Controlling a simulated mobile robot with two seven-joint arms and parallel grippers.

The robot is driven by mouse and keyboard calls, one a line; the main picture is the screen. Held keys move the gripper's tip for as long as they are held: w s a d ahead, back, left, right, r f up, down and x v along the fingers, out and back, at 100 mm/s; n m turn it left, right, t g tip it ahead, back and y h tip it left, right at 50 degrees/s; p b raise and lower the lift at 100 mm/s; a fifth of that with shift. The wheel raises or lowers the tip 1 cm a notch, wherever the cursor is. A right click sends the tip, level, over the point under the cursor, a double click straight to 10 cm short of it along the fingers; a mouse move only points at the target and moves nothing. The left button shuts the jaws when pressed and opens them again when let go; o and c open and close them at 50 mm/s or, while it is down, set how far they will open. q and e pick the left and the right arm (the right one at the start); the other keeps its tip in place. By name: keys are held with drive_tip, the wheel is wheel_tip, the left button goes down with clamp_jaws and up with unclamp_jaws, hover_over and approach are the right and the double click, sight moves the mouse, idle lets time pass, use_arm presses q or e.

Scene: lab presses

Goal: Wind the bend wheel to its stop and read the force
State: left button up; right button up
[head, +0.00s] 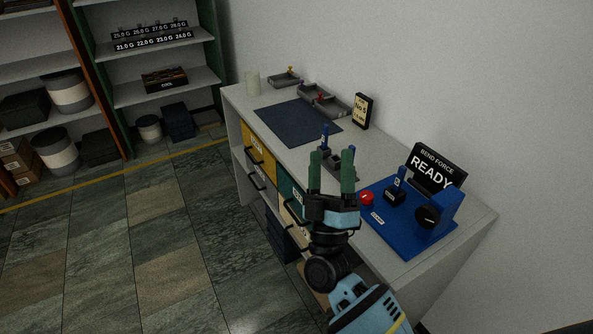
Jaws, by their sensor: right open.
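The blue bend press (408,222) stands at the near right end of the bench. Its black bend wheel (428,217) faces left on a blue upright. The force display (435,169) behind it reads "BEND FORCE READY". A red button (367,198) sits at the press's left corner, and a small blue-topped post (397,190) stands in its middle. My right gripper (332,171) is open and empty, its green fingers pointing up in the picture, left of the press and apart from the wheel. It hides part of the bench front. My left gripper is out of view.
The grey bench (384,163) runs along the wall with a dark mat (299,123), grey trays (325,101) and a small sign (362,111). Drawers with handles (257,158) are under it. Shelves (163,86) stand at the back left. The tiled floor (150,245) is clear.

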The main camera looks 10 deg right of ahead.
drive_tip(key=shift+w+a+f+n+g+y, duration=0.3)
drive_tip(key=shift+a+n+y, duration=0.6)
drive_tip(key=shift+n+y, duration=0.9)
drive_tip(key=shift+w+a+f+n+g+y, duration=0.35)
drive_tip(key=shift+a+n+y, duration=0.6)
drive_tip(key=shift+n+y, duration=0.85)
drive_tip(key=shift+w+a+f+n+g+y, duration=0.15)
drive_tip(key=shift+a+n+g+y, duration=0.3)
drive_tip(key=shift+a+n+y, duration=0.9)
drive_tip(key=shift+d+n+y, duration=0.45)
drive_tip(key=shift+y, duration=0.1)
